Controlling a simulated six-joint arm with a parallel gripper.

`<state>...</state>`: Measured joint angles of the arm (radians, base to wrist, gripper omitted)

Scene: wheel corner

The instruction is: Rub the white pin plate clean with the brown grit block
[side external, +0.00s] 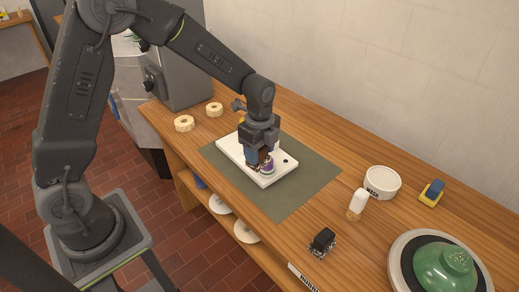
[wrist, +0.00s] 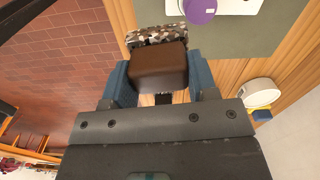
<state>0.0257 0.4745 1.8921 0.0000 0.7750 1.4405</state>
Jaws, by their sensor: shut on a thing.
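The white pin plate (side external: 232,149) lies on a dark green mat on the bench, and a corner of it shows at the top of the wrist view (wrist: 238,6). My gripper (side external: 257,160) is over the plate, pointing down. In the wrist view its blue fingers (wrist: 159,75) are shut on the brown grit block (wrist: 158,65), which has a speckled part at its far end. A round purple thing (side external: 266,169) is on the plate beside the block. I cannot tell whether the block touches the plate. My gripper hides part of the plate in the side view.
Two cream rings (side external: 184,123) lie left of the green mat (side external: 305,180). To the right are a white-topped brush or bottle (side external: 358,202), a round white tin (side external: 382,182), a yellow-and-blue block (side external: 432,192), a black item (side external: 322,241) and a green domed wheel (side external: 443,268). A wall stands behind.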

